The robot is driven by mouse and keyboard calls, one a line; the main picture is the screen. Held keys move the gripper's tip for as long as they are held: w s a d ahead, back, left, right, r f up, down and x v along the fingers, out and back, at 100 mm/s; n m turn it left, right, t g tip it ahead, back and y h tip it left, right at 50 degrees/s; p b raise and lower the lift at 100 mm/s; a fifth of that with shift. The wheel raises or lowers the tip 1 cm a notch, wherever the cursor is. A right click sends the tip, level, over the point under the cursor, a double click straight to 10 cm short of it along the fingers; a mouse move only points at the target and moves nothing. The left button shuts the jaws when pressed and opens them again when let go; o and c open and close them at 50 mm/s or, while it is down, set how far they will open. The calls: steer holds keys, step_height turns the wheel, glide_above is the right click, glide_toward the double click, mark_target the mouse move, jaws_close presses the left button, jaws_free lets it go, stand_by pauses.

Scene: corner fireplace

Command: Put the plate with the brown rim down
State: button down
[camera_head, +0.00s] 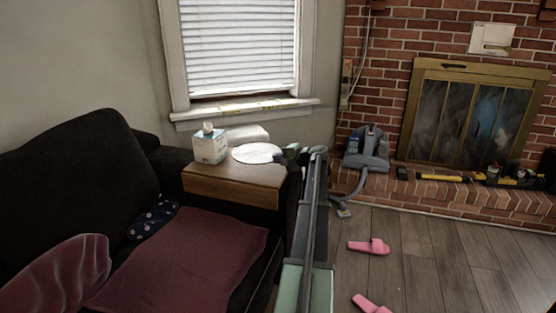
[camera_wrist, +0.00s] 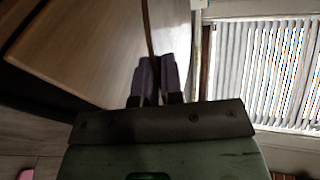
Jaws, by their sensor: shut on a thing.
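The plate (camera_head: 257,153) looks white and roughly level at the back right of the wooden side table (camera_head: 232,184). In the wrist view its brown rim (camera_wrist: 149,35) shows as a thin line running away between my finger pads. My gripper (camera_head: 290,153) is at the plate's right edge; in the wrist view the gripper (camera_wrist: 152,75) is shut on that rim. The wooden tabletop (camera_wrist: 75,35) lies beside the rim in the wrist view. I cannot tell whether the plate touches the tabletop. My arm covers part of the table's right side.
A tissue box (camera_head: 210,147) stands left of the plate, and a white object (camera_head: 246,133) lies behind it. The front of the tabletop is clear. A dark sofa (camera_head: 75,180) adjoins the table on the left. A vacuum cleaner (camera_head: 367,150) stands to the right.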

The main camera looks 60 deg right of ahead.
mark_target(278, 178)
steer(key=shift+f+b, duration=2.75)
steer(key=shift+f, duration=0.3)
steer(key=shift+f+b, duration=0.55)
steer(key=shift+b, duration=0.05)
steer(key=shift+s+a+f+b, duration=0.2)
steer(key=shift+f+b, duration=0.1)
steer(key=shift+b, duration=0.2)
steer(key=c, duration=1.4)
jaws_free()
steer(key=shift+o, duration=1.1)
steer(key=p+v, duration=0.3)
steer(key=v, duration=0.7)
steer(key=shift+s+d+r, duration=0.15)
steer(key=shift+s+r, duration=0.15)
steer(key=shift+r, duration=0.1)
